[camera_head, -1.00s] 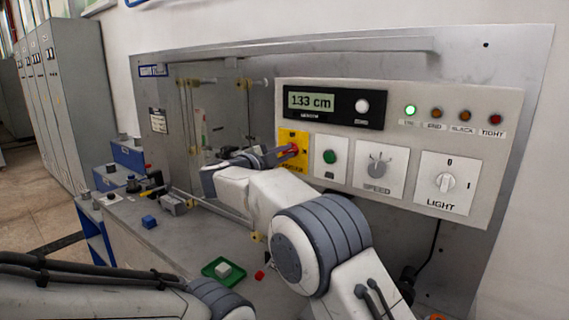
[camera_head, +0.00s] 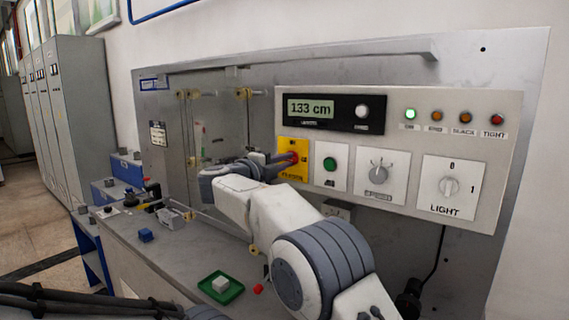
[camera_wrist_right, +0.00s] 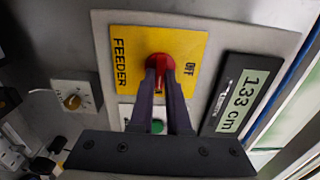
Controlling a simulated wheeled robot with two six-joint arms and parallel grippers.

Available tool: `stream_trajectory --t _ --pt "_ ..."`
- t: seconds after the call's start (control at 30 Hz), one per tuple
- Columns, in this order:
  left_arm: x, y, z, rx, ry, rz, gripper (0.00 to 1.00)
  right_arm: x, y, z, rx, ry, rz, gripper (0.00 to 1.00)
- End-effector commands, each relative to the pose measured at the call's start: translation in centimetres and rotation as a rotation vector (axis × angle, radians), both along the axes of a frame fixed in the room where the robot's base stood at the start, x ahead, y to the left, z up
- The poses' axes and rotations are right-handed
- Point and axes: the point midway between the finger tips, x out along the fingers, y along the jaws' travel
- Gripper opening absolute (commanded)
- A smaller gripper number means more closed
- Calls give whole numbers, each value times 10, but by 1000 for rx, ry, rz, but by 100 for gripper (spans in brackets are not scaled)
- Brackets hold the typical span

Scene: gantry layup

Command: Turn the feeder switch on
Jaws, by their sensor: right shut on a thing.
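The feeder switch is a red knob (camera_wrist_right: 163,68) on a yellow plate (camera_wrist_right: 195,50) marked FEEDER and OFF. In the head view the yellow plate (camera_head: 291,148) is on the left part of the grey control panel. My right gripper (camera_head: 288,159) reaches it from the left. In the right wrist view its two dark fingers (camera_wrist_right: 164,86) are shut on the red knob. The fingers hide part of the knob, so I cannot tell its exact angle. My left gripper is out of view.
Beside the switch are a green button (camera_head: 330,164), a SPEED dial (camera_head: 380,172) and a LIGHT knob (camera_head: 449,186). The display (camera_head: 311,108) reads 133 cm, and a green lamp (camera_head: 410,115) is lit. A green tray (camera_head: 236,293) lies on the bench below.

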Motion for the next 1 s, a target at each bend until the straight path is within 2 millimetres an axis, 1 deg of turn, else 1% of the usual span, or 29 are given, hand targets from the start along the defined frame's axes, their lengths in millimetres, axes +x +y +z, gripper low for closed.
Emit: stream_trajectory --t 0.03,0.2,0.23,0.27,0.3,0.67,0.77,1.0 --pt "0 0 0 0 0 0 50 -1 3 -4 3 6 2 0" --pt "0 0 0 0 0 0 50 -1 3 -4 3 6 2 0" --pt "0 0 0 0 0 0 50 -1 3 -4 3 6 2 19" --pt "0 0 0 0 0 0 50 -1 3 -4 3 5 2 30" --pt "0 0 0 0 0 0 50 0 2 -4 2 6 2 45" --pt "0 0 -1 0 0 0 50 -2 2 -2 0 2 1 45" --pt "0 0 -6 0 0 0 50 -10 9 -2 1 2 2 45" --pt "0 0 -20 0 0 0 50 -48 36 -4 2 2 5 45"
